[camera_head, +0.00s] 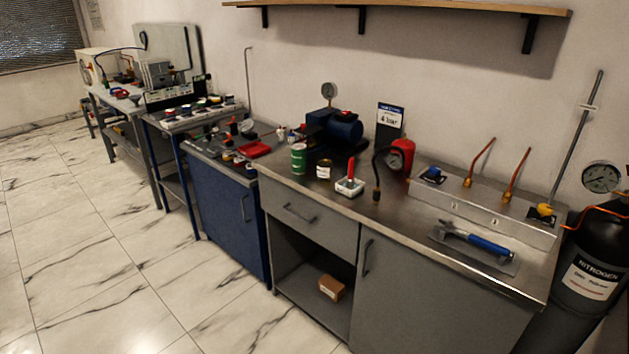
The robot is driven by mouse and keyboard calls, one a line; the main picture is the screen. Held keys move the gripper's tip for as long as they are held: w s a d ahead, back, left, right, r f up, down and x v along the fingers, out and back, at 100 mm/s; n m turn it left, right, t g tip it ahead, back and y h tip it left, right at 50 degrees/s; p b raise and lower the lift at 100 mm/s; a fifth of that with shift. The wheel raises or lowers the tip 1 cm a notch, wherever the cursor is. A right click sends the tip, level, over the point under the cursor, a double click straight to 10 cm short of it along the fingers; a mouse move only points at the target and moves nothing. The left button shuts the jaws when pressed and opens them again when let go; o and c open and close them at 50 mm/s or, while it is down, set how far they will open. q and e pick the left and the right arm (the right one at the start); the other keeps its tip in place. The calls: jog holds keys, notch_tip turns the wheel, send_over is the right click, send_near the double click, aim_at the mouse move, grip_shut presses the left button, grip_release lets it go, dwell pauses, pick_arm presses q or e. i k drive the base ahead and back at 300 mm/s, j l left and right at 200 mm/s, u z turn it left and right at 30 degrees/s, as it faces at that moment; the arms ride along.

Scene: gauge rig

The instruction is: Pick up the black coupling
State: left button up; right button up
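I cannot single out the black coupling with certainty. A black hose (376,172) arches beside the red gauge (401,153) on the steel workbench and ends in a dark, upright fitting (377,194) near the bench middle. A dark block with a yellow part (541,213) sits at the right end of the raised metal panel, and a small blue-and-black piece (433,175) lies at its left end. Neither of my grippers is in view.
The steel workbench (345,207) also holds a blue compressor (342,127), a green can (298,158), a red-handled tool (351,178) and a blue-handled tool (478,240). A black nitrogen cylinder (592,280) stands at right. The tiled floor (110,265) is open at left.

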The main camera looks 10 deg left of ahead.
aim_at(376, 191)
jog(key=i+l, duration=0.2)
jog(key=i, duration=0.25)
jog(key=i+l, duration=0.2)
jog(key=i, duration=0.25)
